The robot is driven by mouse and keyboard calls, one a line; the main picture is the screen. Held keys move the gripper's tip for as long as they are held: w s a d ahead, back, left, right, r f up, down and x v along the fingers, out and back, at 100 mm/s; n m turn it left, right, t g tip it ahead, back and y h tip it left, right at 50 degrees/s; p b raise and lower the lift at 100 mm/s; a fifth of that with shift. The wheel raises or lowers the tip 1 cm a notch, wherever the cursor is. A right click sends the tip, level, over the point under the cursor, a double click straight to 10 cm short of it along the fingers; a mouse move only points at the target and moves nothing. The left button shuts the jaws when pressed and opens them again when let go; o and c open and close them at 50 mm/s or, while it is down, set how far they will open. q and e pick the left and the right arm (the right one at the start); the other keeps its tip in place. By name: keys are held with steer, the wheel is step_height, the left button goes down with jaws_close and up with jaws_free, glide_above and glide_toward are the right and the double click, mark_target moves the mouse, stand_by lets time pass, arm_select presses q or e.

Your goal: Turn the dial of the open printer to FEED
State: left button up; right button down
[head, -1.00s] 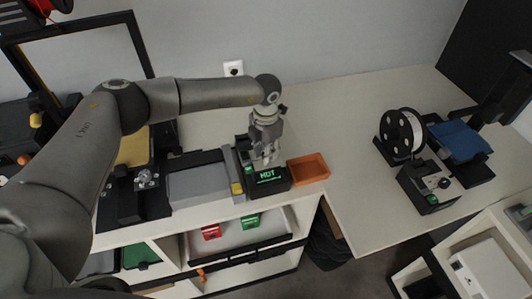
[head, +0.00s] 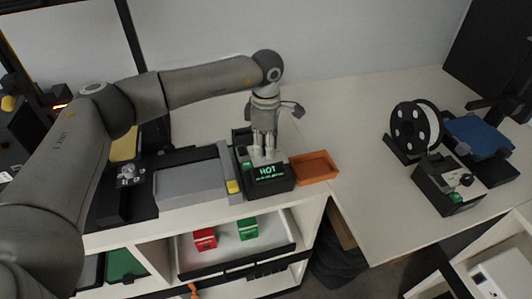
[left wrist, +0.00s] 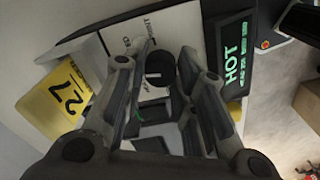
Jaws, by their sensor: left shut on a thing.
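The printer's black control box (head: 283,184) stands near the bench's front edge in the head view. Its lit screen (head: 270,172) reads HOT in green; the screen also shows in the left wrist view (left wrist: 233,52). My left gripper (head: 264,157) points down onto the box from above. In the left wrist view, its fingers (left wrist: 160,72) are shut on the black dial (left wrist: 160,66), one on each side. Lettering around the dial is partly hidden by the fingers, so its setting cannot be read. My right gripper is not in view.
An orange tray (head: 314,166) sits right beside the box, and a grey printer bed (head: 190,183) lies to its left. Bench between is clear. Red (head: 205,239) and green cartons (head: 247,228) sit below.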

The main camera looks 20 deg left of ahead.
arm_select(q)
steer(key=m+b, duration=0.2)
steer(key=m, duration=0.1)
steer(key=shift+w, duration=0.1)
steer(key=shift+r+m+b, duration=0.1)
steer(key=shift+m+b, duration=0.8)
steer(key=shift+m, duration=0.6)
steer(key=o, duration=0.7)
steer(key=shift+o, duration=0.2)
step_height(320, 180, up, 12)
